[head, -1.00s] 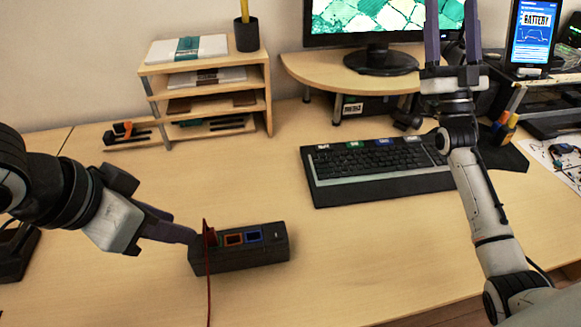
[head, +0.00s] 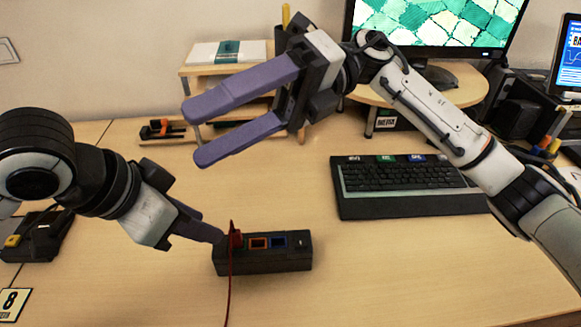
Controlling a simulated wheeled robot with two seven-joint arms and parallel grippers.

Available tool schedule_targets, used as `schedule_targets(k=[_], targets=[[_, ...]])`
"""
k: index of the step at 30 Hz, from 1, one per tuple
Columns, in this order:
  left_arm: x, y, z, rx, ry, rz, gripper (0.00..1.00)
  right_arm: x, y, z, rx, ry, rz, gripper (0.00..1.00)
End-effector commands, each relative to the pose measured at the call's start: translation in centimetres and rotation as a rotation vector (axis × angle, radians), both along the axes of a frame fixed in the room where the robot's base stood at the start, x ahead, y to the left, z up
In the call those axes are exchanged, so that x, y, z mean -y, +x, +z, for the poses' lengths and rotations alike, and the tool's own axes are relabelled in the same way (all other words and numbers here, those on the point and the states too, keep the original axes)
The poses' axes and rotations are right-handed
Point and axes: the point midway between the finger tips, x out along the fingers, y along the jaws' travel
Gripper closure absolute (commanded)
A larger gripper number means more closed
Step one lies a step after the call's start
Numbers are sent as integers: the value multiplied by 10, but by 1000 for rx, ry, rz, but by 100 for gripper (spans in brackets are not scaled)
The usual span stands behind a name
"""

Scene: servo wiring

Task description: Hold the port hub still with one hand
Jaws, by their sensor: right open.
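The port hub (head: 262,259) is a long dark box on the table, with an orange-rimmed port and a blue-rimmed port on its top. A red plug (head: 236,238) stands at its left end, and a thin red cable runs from there towards the near edge. My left gripper (head: 218,236) reaches in from the left, its fingertips against or very near the red plug and the hub's left end. The fingers overlap in this view, so their gap and any grip are hidden. My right gripper (head: 198,135) is open and empty, high above the table, its two purple fingers pointing left.
A keyboard (head: 405,186) lies to the right of the hub. A wooden shelf (head: 190,86) and a monitor stand (head: 400,105) are at the back. A dark device (head: 35,236) sits at the far left.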

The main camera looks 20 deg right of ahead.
Motion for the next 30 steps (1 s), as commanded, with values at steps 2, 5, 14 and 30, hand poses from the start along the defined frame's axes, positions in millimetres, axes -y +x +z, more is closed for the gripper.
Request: schedule_targets(k=[2, 5, 14, 30], targets=[[0, 0, 0, 0, 0, 0, 69, -8, -13, -44, 133, -176, 63, 36], [0, 0, 0, 0, 0, 0, 69, -6, -19, -102, 306, -376, 135, 36], [0, 0, 0, 0, 0, 0, 69, 50, 6, -214, 766, -910, 355, 36], [0, 0, 0, 0, 0, 0, 69, 88, 33, -264, 957, -1155, 453, 36]])
